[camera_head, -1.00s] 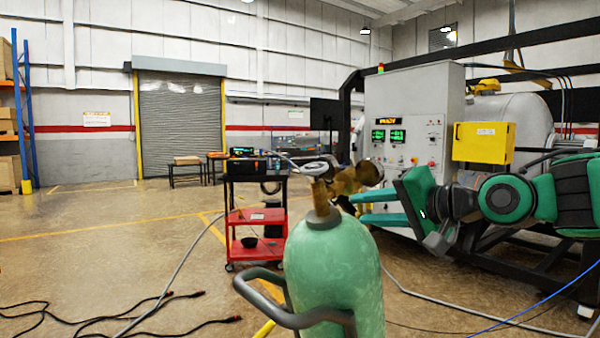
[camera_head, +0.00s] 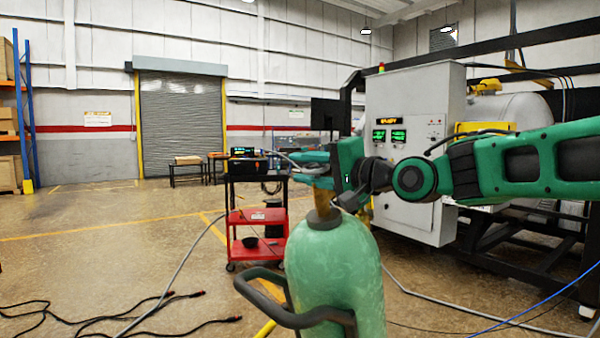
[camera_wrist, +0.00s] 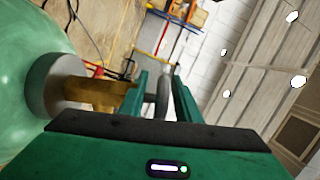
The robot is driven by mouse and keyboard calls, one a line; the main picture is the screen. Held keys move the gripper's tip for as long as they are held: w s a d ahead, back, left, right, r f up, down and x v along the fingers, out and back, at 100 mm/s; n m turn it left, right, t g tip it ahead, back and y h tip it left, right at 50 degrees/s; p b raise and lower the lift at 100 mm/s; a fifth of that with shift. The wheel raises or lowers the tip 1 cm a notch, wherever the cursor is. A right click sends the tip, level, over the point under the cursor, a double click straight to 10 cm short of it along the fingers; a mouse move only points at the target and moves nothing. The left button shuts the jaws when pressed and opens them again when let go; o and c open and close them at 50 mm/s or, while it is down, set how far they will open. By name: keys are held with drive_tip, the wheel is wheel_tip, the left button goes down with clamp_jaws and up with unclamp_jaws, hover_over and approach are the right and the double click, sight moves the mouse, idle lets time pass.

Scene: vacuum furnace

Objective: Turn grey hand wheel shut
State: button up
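The grey hand wheel (camera_wrist: 162,96) sits on the brass valve (camera_wrist: 95,93) of a pale green gas cylinder (camera_head: 335,270). In the wrist view the wheel shows nearly edge-on between the two green fingers of my gripper (camera_wrist: 160,88). In the head view my gripper (camera_head: 306,169) reaches in from the right at the height of the wheel, one finger above and one below. The fingers stand apart and look open around the wheel; I cannot tell whether either touches it. In the head view the fingers hide most of the wheel and the upper valve.
A dark carry handle (camera_head: 300,318) curves around the cylinder's front. A red cart (camera_head: 257,216) stands behind it. The furnace cabinet (camera_head: 412,100) stands to the right, behind my arm. Black cables (camera_head: 130,318) lie on the floor at left. The floor left of the cylinder is otherwise mostly clear.

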drive_tip(key=shift+w+a, duration=0.3)
drive_tip(key=shift+a, duration=0.05)
clamp_jaws()
